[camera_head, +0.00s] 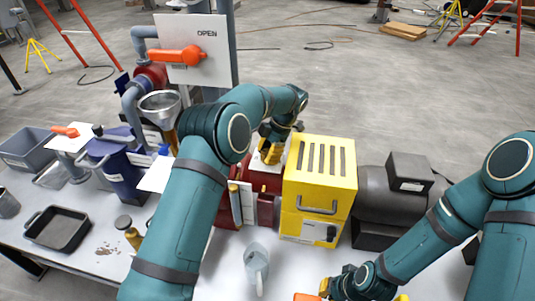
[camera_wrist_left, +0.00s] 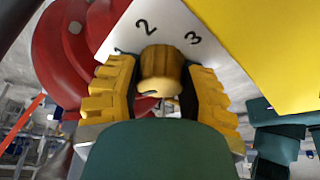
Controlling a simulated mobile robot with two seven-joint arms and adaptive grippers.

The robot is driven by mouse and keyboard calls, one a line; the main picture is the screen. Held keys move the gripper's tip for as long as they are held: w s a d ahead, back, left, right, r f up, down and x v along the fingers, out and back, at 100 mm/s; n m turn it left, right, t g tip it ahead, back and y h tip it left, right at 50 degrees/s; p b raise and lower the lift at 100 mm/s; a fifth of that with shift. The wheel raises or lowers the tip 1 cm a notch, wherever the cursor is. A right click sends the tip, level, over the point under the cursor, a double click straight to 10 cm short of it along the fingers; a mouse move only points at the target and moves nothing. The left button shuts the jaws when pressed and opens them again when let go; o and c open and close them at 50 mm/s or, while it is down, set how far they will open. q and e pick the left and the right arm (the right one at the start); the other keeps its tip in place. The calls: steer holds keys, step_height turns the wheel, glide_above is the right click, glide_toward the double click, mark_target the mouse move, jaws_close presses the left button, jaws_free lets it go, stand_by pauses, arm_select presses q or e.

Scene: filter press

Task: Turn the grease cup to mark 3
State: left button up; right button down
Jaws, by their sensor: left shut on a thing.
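The brass grease cup (camera_wrist_left: 160,70) stands in front of a white mark plate (camera_wrist_left: 172,22) in the left wrist view. Marks 2 and 3 are readable above it, with a partly hidden mark to the left. My left gripper (camera_wrist_left: 160,88) has its yellow fingers on both sides of the cup and is shut on it. The cup's pointing direction is unclear.
The yellow guard box (camera_head: 320,175) stands right of my left gripper, and a dark motor (camera_head: 385,205) is beyond it. A red casing (camera_wrist_left: 70,50) is close on the left. A black tray (camera_head: 57,229) lies left.

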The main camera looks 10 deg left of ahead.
arm_select(q)
steer(key=m+t, duration=0.1)
steer(key=m, duration=0.2)
steer(key=shift+s+f+m+y+b, duration=0.1)
steer(key=shift+f+m+y+b, duration=0.05)
steer(key=shift+m+y+b, duration=0.25)
steer(key=m+t+b, duration=0.1)
steer(key=m+t, duration=0.1)
steer(key=m, duration=0.2)
steer(key=shift+m+b, duration=0.3)
steer(key=o, duration=1.2)
steer(key=v, duration=1.2)
